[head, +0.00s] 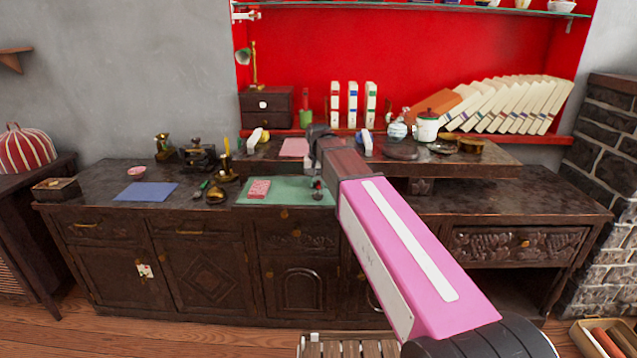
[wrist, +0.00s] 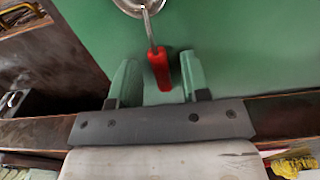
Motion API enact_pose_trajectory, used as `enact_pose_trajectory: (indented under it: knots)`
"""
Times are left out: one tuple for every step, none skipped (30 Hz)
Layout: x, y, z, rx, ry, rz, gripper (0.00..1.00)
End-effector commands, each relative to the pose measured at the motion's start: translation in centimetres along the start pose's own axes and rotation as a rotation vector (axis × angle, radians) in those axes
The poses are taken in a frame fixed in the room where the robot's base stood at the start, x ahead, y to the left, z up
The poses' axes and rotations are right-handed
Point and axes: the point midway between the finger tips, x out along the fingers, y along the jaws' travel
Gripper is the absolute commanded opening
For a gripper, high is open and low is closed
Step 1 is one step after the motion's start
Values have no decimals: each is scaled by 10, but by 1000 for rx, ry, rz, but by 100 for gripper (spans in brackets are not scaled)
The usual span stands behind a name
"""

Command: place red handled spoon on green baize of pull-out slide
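The red-handled spoon (wrist: 159,68) lies on the green baize (wrist: 240,50) in the wrist view. Its metal bowl is at the top edge, partly cut off, and its red handle points toward my gripper. My gripper (wrist: 159,60) is open, with one finger on each side of the handle end; gaps show on both sides. I cannot tell the exact height of the fingers above the baize. In the head view, the baize (head: 220,204) covers the pull-out slide, and the spoon (head: 317,196) is small near its right side, partly hidden by my arm.
A pink patterned block (head: 258,189) rests on the left part of the baize. A blue sheet (head: 146,192) and several brass items stand farther left. The raised shelf (head: 480,160) behind holds white blocks and a white mug (head: 426,128). A wooden slatted stool (head: 345,347) stands below.

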Motion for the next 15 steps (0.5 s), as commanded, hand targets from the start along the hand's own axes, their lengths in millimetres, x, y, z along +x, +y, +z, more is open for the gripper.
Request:
enact_pose_trajectory:
  knots:
    - [0,0,0,0,0,0,42]
    - [0,0,0,0,0,0,42]
    - [0,0,0,0,0,0,42]
    - [-1,0,0,0,0,0,42]
    - [-2,0,0,0,0,0,42]
    - [-4,0,0,0,1,0,42]
    - [-6,0,0,0,1,0,42]
    - [-9,0,0,0,2,-1,42]
    - [-14,0,-1,0,3,-1,42]
    - [-17,0,-1,0,3,-1,42]
    - [-22,0,-1,0,2,-1,42]
    - [-28,0,-1,0,2,-1,42]
    - [-33,0,-1,0,2,-1,42]
    - [-38,0,-1,0,3,-1,42]
    - [-46,0,-1,0,3,-1,42]
